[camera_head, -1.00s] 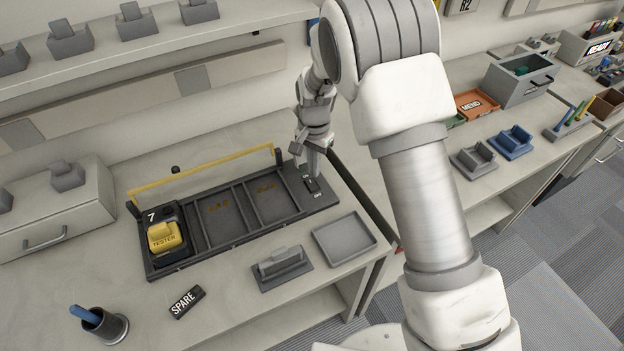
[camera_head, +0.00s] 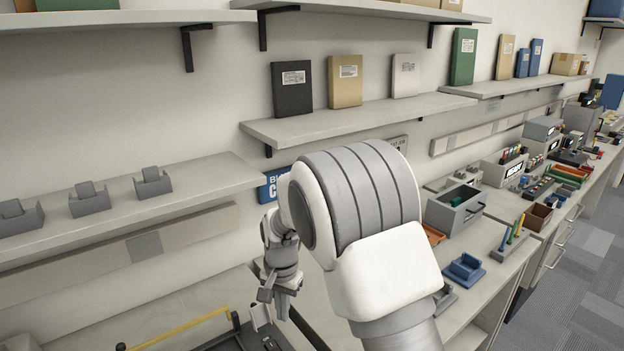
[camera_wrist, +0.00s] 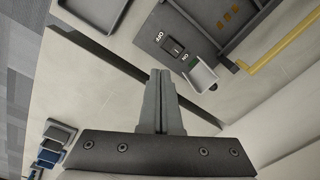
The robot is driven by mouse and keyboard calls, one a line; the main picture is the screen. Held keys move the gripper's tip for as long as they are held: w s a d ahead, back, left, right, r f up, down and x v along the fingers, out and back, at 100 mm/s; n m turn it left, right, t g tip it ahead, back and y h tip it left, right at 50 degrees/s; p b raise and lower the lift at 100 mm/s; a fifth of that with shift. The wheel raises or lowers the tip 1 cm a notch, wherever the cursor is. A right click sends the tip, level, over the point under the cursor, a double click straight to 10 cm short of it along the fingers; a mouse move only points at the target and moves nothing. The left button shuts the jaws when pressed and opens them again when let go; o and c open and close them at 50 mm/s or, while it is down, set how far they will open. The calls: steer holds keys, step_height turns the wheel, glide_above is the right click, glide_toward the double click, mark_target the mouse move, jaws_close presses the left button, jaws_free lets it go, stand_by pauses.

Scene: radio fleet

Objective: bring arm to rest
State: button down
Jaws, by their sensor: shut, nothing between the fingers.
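My gripper (camera_head: 278,303) hangs over the bench at the lower middle of the head view, partly behind my own arm. In the wrist view its fingers (camera_wrist: 160,75) are together, with nothing between them. Beyond the fingertips in the wrist view is the dark charging rack's end (camera_wrist: 172,40) with an ON/OFF switch (camera_wrist: 174,47). A small light grey flip-up cover (camera_wrist: 203,76) stands beside the switch, apart from the fingers. Only the rack's back part with its yellow bar (camera_head: 180,328) shows at the bottom of the head view.
A shelf (camera_head: 130,206) with several grey holders runs along the left wall, and a higher shelf (camera_head: 350,120) carries binders. A grey open box (camera_head: 455,208) and a blue holder (camera_head: 464,270) stand on the right bench. A dark gap (camera_wrist: 100,45) separates the benches.

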steer(key=s+d+r+n+t, duration=0.1)
steer(key=s+d+r, duration=0.4)
steer(key=r, duration=0.4)
steer(key=s+d+r+n+t, duration=0.1)
steer(key=s+d+r, duration=0.3)
steer(key=d+r, duration=0.45)
steer(key=s+d+r+n+t, duration=0.1)
steer(key=s+d, duration=0.3)
steer(key=s, duration=0.4)
steer(key=s+d+r+n+t, duration=0.1)
steer(key=s+d+r+t, duration=0.1)
steer(key=s, duration=0.5)
steer(key=shift+s+d+r, duration=0.35)
steer(key=shift+d+r, duration=0.4)
steer(key=shift+d, duration=0.2)
steer(key=shift+a, duration=0.1)
